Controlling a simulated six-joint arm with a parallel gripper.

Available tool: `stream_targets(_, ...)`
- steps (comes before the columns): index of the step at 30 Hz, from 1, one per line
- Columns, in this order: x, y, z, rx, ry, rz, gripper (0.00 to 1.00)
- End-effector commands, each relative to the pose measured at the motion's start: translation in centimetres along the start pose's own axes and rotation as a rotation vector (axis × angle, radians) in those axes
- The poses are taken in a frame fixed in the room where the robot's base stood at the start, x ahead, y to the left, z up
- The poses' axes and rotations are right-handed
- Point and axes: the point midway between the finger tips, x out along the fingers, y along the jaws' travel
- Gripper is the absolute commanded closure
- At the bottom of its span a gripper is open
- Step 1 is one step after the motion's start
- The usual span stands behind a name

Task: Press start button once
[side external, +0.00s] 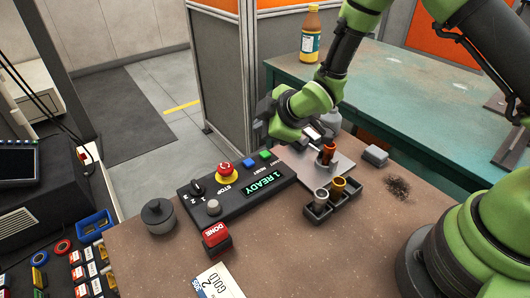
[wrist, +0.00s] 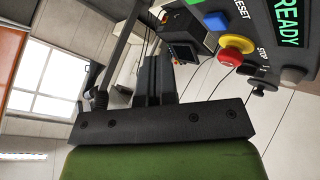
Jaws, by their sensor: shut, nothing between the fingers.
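A dark control box (side external: 240,192) lies on the brown table, with a lit display reading "1 READY". At its far right end is a green button (side external: 265,154), whose label I cannot read clearly; its edge shows at the top of the wrist view (wrist: 196,3). Beside it are a blue button (side external: 248,162) marked RESET and a red STOP mushroom button on a yellow base (side external: 227,171). My gripper (side external: 263,110) is shut and empty, held in the air beyond and above the green button, apart from it. In the wrist view its dark fingers (wrist: 154,78) point away from the box.
A red DONE block (side external: 215,236) and a round dark pot (side external: 158,215) stand near the box. A black holder with metal and copper cylinders (side external: 331,205) and a grey plate (side external: 304,167) are on the right. A partition post (side external: 250,80) stands behind my gripper.

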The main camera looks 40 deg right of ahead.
Motion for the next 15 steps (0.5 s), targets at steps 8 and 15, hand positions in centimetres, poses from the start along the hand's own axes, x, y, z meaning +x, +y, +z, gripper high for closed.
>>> stream_targets(8,2.1,-1.6,1.6,0.001,-0.001,-0.001,1.00)
stream_targets(15,2.6,-1.9,1.9,0.000,0.000,0.000,1.00)
